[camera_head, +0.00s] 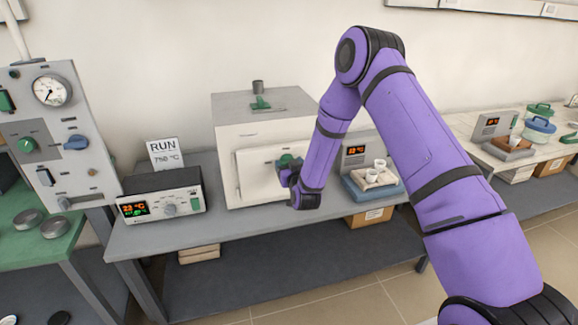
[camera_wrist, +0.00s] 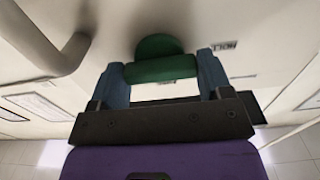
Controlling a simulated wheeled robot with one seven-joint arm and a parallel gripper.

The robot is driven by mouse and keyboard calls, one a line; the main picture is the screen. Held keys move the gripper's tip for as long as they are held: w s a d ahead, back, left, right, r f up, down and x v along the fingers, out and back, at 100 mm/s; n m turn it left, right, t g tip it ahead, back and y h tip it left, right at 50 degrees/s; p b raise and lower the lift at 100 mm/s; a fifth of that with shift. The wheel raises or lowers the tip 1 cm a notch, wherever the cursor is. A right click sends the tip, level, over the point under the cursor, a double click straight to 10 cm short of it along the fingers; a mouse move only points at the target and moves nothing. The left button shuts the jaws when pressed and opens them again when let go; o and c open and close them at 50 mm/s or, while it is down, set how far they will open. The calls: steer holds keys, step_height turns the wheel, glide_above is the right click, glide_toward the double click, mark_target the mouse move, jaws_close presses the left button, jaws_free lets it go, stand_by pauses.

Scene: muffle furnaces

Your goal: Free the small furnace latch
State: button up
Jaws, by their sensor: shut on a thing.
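The small furnace (camera_head: 228,146) is a cream box with a grey top, standing on the grey bench; its door (camera_head: 256,167) looks closed. The green latch (camera_head: 286,160) sits on the right part of the door front, partly hidden behind my gripper (camera_head: 289,170). In the wrist view the latch (camera_wrist: 160,68) shows as a green bar with a rounded green hub behind it. My gripper (camera_wrist: 163,76) has its two blue-grey fingers at either end of the bar and is shut on it. Whether the latch is turned cannot be told.
A pale curved handle (camera_wrist: 55,45) is left of the gripper in the wrist view. A controller (camera_head: 160,200) with a RUN sign (camera_head: 164,153) stands left of the furnace. A blue tray (camera_head: 372,190) with white crucibles is to the right, close behind my arm.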

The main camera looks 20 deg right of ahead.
steer(key=shift+f+m, duration=0.15)
steer(key=shift+m, duration=8.75)
steer(key=o, duration=0.9)
